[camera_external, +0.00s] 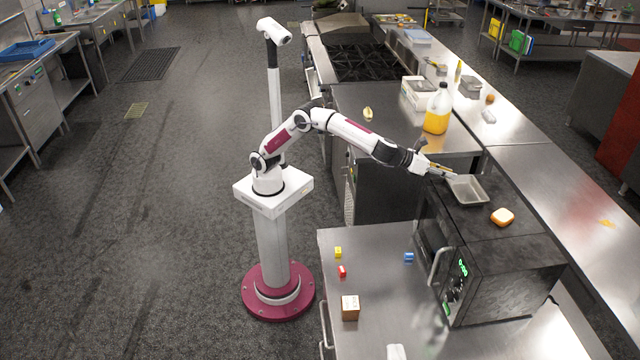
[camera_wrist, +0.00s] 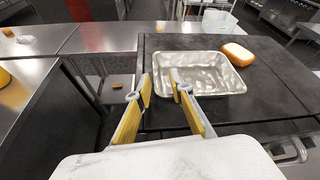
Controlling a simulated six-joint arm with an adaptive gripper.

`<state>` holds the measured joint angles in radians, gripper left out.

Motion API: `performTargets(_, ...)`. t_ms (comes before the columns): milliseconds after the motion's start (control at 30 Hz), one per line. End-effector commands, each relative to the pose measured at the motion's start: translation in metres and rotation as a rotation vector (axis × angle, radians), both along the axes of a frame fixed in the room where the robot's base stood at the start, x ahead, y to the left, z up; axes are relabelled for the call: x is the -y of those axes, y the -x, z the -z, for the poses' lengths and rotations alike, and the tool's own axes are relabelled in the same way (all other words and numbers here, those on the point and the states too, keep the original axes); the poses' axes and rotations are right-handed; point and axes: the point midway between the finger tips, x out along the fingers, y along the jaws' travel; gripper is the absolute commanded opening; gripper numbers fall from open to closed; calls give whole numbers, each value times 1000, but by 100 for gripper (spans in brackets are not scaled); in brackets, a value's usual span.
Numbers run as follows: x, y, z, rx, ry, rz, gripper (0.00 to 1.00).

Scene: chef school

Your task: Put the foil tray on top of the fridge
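The foil tray (camera_external: 468,190) is a shallow silver rectangle on the black top of a boxy appliance (camera_external: 520,252) with a green display. It appears to sit flat there. The tray also shows in the wrist view (camera_wrist: 205,74), empty. My gripper (camera_external: 455,176) is at the tray's left end. In the wrist view my gripper (camera_wrist: 161,84) has its two yellow-backed fingers apart, one outside the tray's left wall and one over its inside. I cannot tell whether either finger touches the wall. No other appliance is clearly recognisable as a fridge.
An orange-and-white item (camera_external: 502,217) lies on the appliance top beside the tray. A bottle of orange liquid (camera_external: 438,110) and a white container (camera_external: 418,93) stand on the counter behind. Small coloured blocks and a wooden cube (camera_external: 350,307) lie on the lower steel table (camera_external: 385,280).

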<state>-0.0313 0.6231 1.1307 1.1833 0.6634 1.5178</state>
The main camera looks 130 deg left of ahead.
Motion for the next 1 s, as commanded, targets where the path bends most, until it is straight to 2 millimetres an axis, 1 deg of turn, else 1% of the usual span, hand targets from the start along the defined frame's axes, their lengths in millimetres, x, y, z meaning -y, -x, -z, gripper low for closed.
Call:
performTargets(467,-4,-3,3,-1,1,-1,21)
performTargets(767,-23,-19,17,-1,1,-2,21)
performTargets(1000,-32,-31,22,1,1,-2,21)
